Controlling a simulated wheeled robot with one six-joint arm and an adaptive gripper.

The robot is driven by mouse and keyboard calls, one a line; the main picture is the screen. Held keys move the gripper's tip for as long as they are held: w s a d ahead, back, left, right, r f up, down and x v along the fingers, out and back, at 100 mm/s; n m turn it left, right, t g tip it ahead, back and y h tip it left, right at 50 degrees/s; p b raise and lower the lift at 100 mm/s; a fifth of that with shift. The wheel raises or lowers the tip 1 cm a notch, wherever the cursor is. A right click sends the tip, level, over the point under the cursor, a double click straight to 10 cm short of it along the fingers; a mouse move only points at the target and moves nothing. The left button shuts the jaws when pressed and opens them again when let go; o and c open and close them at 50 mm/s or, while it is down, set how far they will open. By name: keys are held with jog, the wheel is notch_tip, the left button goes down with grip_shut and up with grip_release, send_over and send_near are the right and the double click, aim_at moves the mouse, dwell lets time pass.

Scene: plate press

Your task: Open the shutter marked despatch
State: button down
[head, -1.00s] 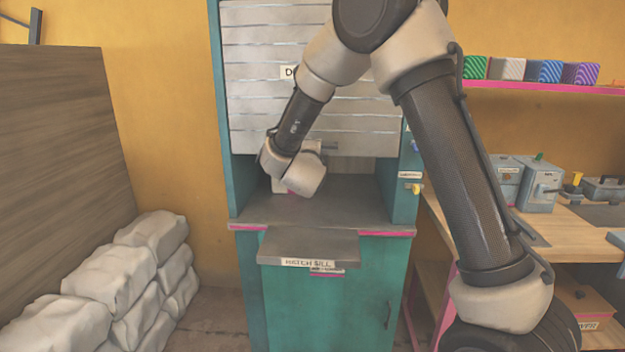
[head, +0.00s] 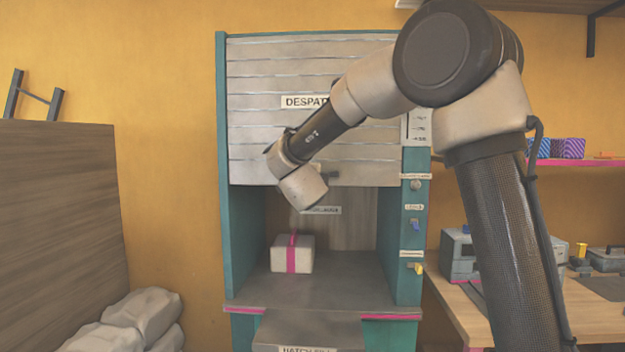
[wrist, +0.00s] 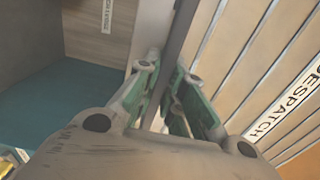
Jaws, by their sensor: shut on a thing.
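The shutter (head: 255,150) marked DESPATCH (head: 299,102) is a pale slatted panel in a teal cabinet. It is partly raised, with an open hatch below its lower edge. In the wrist view the slats (wrist: 240,62) and the label (wrist: 285,108) are at the right. My gripper (wrist: 167,88) is shut on a grey bar (wrist: 182,38), which appears to be the shutter's handle. In the head view a dark end of the handle (head: 334,174) shows near the shutter's bottom edge. My wrist hides the fingers there.
A white parcel with a pink band (head: 279,262) stands inside the hatch at the left. Switches (head: 415,224) line the cabinet's right post. A workbench (head: 590,318) stands at the right, a wooden panel (head: 60,190) and sacks (head: 145,312) at the left.

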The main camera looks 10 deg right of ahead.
jog(key=c, duration=1.5)
grip_release()
jog(key=v, duration=1.2)
